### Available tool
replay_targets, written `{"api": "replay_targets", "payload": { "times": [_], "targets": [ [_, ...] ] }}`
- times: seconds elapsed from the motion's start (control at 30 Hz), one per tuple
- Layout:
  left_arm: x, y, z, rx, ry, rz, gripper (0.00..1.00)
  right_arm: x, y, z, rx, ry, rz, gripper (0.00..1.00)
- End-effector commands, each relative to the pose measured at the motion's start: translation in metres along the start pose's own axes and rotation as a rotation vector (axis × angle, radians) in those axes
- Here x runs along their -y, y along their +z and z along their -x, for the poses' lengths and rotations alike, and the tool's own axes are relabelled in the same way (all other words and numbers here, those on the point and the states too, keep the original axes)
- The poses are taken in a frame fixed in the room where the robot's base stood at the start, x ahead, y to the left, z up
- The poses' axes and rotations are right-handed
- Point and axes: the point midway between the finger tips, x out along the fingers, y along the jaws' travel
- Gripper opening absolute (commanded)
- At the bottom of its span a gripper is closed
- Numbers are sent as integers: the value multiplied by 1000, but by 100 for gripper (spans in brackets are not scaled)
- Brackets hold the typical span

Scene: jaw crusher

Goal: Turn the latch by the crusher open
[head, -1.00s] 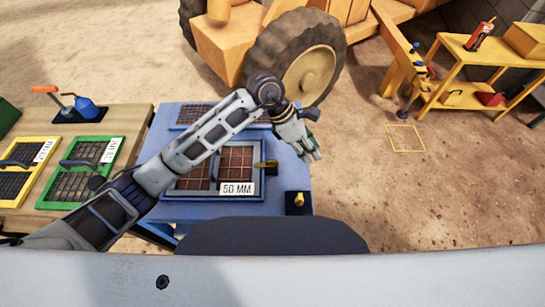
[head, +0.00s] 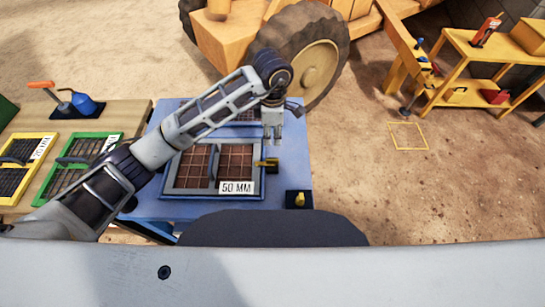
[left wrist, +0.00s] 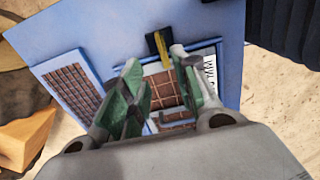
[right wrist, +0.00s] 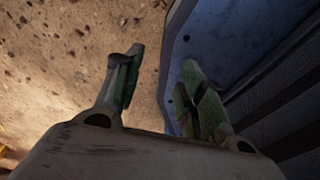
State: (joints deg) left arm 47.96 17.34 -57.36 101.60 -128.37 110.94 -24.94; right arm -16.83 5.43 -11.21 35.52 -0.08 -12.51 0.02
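The blue table holds a framed screen marked 50 MM (head: 198,168). A small yellow latch (head: 267,163) on a dark mount sits at the frame's right edge. In the left wrist view the yellow latch (left wrist: 160,45) shows just beyond the fingertips. My left gripper (head: 272,140) points down above the table, just behind the latch in the head view. In its wrist view the left gripper (left wrist: 156,62) has its green-padded fingers apart with nothing between them. My right gripper (right wrist: 163,62) is open and empty beside a blue surface; it is outside the head view.
A second yellow knob on a dark base (head: 299,199) sits at the table's front right corner. A second screen (head: 245,116) lies behind. A wooden table (head: 60,140) with green and yellow screens stands left. A large wheel (head: 305,60) rises behind.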

Motion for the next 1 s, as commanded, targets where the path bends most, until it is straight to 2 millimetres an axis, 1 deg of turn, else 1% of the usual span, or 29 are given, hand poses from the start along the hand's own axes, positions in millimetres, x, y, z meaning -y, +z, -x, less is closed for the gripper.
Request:
{"api": "replay_targets", "payload": {
  "times": [0.17,0.37,0.67,1.0],
  "targets": [
    [0,0,-5,0,-1,0,30,0,0,1,0,0,0,40],
    [1,0,-19,2,-3,1,30,0,0,2,1,-1,0,40],
    [1,0,-54,1,-3,1,30,5,2,6,3,-5,0,40],
    [1,1,-98,2,-4,1,30,16,1,10,3,-17,-3,40]
  ]
}}
